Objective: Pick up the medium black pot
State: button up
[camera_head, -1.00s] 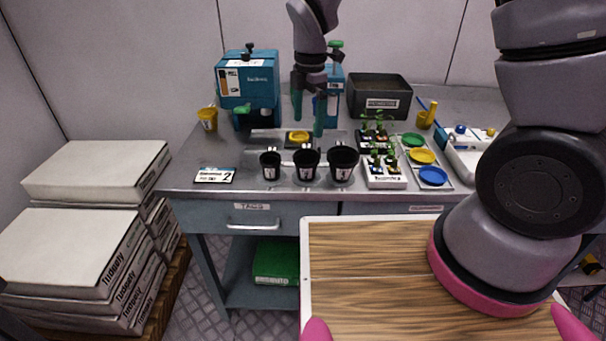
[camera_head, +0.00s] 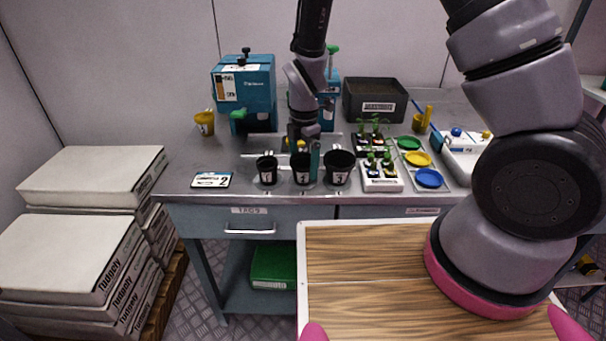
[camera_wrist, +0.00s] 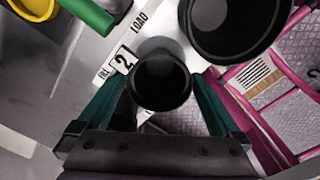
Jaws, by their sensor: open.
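Three black pots with white number tags stand in a row near the bench's front edge. The medium black pot (camera_head: 301,174) is in the middle, between the small black pot (camera_head: 267,171) and the large black pot (camera_head: 340,168). My gripper (camera_head: 303,163) is down at the medium pot, one teal finger showing between it and the large pot. In the wrist view my open gripper (camera_wrist: 163,78) has its fingers on either side of the medium pot (camera_wrist: 163,99), with gaps not clearly visible. The large pot (camera_wrist: 234,42) is close by at upper right.
A seedling tray (camera_head: 381,186) and coloured dishes (camera_head: 429,178) stand to the right. A number card (camera_head: 211,180) lies at the left. Blue machines (camera_head: 243,88) and a dark bin (camera_head: 375,101) stand behind. The bench's front edge is close to the pots.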

jog(key=c, duration=1.1)
